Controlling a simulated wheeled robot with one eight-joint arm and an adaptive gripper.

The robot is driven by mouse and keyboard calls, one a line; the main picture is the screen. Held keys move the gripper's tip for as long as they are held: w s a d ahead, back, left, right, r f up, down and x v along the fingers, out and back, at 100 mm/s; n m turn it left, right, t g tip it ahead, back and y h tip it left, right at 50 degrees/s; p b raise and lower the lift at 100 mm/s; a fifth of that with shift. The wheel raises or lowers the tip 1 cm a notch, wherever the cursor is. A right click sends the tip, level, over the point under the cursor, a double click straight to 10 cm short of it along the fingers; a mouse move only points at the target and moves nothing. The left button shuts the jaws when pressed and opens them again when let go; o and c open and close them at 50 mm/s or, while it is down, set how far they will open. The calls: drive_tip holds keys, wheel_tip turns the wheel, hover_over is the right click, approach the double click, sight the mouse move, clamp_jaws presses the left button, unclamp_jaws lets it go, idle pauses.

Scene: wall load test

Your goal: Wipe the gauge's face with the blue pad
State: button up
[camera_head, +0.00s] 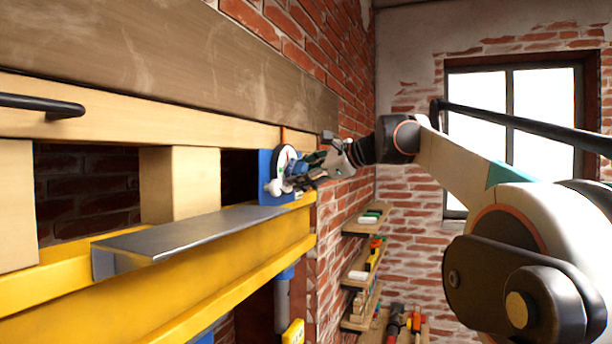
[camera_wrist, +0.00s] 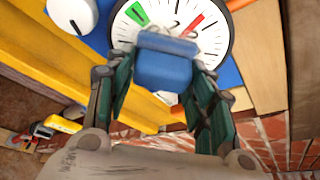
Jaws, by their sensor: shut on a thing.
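The gauge (camera_head: 285,163) has a round white face and is mounted on a blue plate (camera_head: 265,176) at the right end of the wooden frame. In the wrist view the gauge's face (camera_wrist: 215,45) shows black ticks, numbers, a green band and a red mark. My gripper (camera_wrist: 163,85) is shut on the blue pad (camera_wrist: 160,68), with one finger at each side of it. The pad lies in front of the lower middle of the face and hides that part. I cannot tell whether the pad touches the face. In the head view my gripper (camera_head: 308,170) is at the gauge.
A white knob (camera_wrist: 72,14) sits beside the gauge on the blue plate. A yellow beam (camera_head: 200,275) and a grey metal ledge (camera_head: 185,235) run below left. Wall shelves (camera_head: 362,262) with small items stand beyond. A brick wall (camera_head: 345,110) is close by.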

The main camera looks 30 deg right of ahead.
sight(291, 174)
drive_tip(key=shift+s+a+r, duration=0.2)
drive_tip(key=shift+s+a, duration=0.35)
drive_tip(key=shift+a, duration=0.3)
drive_tip(key=shift+s+a+r, duration=0.15)
drive_tip(key=shift+s+a, duration=0.35)
drive_tip(key=shift+a, duration=0.3)
drive_tip(key=shift+w+d+p, duration=0.6)
drive_tip(key=shift+w+d, duration=0.6)
drive_tip(key=shift+d, duration=0.25)
drive_tip(key=shift+w+d, duration=0.65)
drive_tip(key=shift+d, duration=0.25)
drive_tip(key=shift+w+d, duration=0.65)
drive_tip(key=shift+d, duration=0.25)
drive_tip(key=shift+a+f, duration=0.1)
drive_tip(key=shift+s+a+b, duration=0.25)
drive_tip(key=shift+s+a, duration=0.6)
drive_tip(key=shift+a, duration=0.2)
drive_tip(key=shift+s+a+b, duration=0.3)
drive_tip(key=shift+s+a, duration=0.5)
drive_tip(key=shift+a, duration=0.3)
drive_tip(key=shift+s+a+b, duration=0.25)
drive_tip(key=shift+s+a, duration=0.6)
drive_tip(key=shift+a, duration=0.2)
drive_tip(key=shift+s+d, duration=0.1)
drive_tip(key=shift+s+d, duration=0.9)
drive_tip(key=shift+s, duration=0.2)
drive_tip(key=shift+s+d, duration=0.85)
drive_tip(key=shift+s, duration=0.25)
